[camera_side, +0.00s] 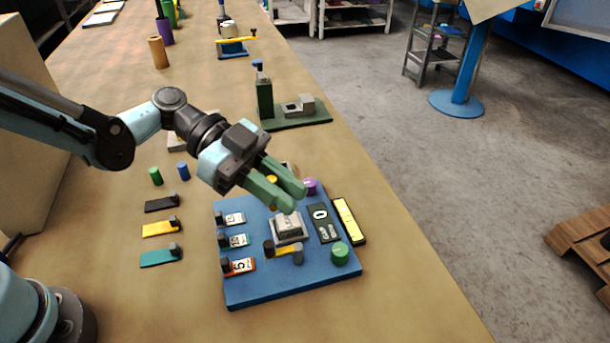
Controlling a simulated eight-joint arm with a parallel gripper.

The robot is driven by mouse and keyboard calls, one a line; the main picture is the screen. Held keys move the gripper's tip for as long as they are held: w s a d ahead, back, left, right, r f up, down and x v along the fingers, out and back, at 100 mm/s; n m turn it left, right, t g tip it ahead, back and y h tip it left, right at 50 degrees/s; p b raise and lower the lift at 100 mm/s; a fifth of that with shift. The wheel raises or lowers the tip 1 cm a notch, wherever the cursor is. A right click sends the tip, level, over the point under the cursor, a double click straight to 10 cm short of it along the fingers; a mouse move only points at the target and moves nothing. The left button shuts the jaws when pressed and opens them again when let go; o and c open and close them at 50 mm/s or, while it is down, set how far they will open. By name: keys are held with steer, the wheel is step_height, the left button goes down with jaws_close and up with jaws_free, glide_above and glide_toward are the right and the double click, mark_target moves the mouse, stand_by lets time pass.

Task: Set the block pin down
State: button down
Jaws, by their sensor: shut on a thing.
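My gripper (295,199) has green fingers and points down to the right over a blue board (245,290). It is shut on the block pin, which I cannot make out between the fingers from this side. A pale grey block (289,228) sits on a light plate near the middle of the board, just below the fingertips. I cannot tell whether the held pin touches this block.
The board carries a green knob (340,253), a purple knob (310,186), a yellow lever (284,250) and several labelled tags at its left. A yellow-faced bar (348,221) lies at its right edge. A green press-like stand (265,97) is behind. The table front is clear.

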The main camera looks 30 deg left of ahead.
steer(key=w+a+f, duration=0.2)
steer(key=w, duration=0.1)
steer(key=w+a+f, duration=0.2)
steer(key=w, duration=0.1)
steer(key=w+a+f, duration=0.3)
steer(key=shift+w, duration=0.2)
steer(key=shift+f, duration=1.8)
steer(key=shift+f, duration=0.2)
steer(key=c, duration=1)
jaws_free()
